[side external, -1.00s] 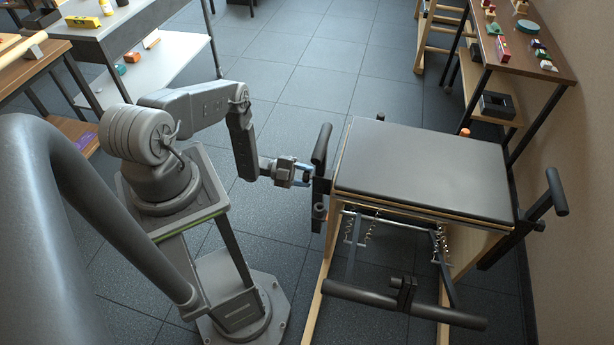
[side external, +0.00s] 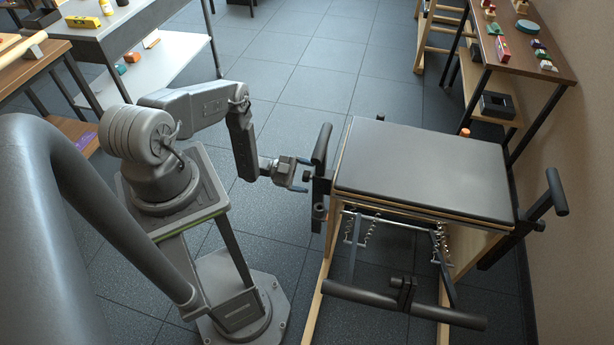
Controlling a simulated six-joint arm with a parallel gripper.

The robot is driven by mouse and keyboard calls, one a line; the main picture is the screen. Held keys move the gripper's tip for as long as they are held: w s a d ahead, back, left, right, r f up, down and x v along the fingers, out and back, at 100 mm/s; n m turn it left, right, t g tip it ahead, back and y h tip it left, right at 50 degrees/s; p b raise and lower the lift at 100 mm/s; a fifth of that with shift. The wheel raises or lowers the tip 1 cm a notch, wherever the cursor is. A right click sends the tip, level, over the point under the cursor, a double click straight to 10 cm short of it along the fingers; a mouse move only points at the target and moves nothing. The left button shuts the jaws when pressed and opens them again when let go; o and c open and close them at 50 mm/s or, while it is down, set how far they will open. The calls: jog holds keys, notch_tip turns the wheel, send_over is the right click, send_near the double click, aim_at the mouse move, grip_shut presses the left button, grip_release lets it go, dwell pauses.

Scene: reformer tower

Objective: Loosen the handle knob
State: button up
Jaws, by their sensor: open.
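The tower's near-side handle (side external: 321,143) is a black padded bar standing upright on a dark bracket at the left edge of the padded bench. A small dark handle knob (side external: 308,175) sticks out from this bracket towards my arm. My gripper (side external: 303,175) is open and faces the knob, with one finger towards the back and the other towards the front. The knob tip lies close to the space between the fingers. I cannot tell whether either finger touches it.
The padded bench top (side external: 425,168) lies right of the handle. A black foot bar (side external: 405,303) and springs are at its front. Another handle (side external: 548,196) is on the right side. Shelves with small objects stand at the back right and left. Floor between my base and the bench is clear.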

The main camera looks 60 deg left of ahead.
jog(key=v, duration=0.6)
dwell(0.4)
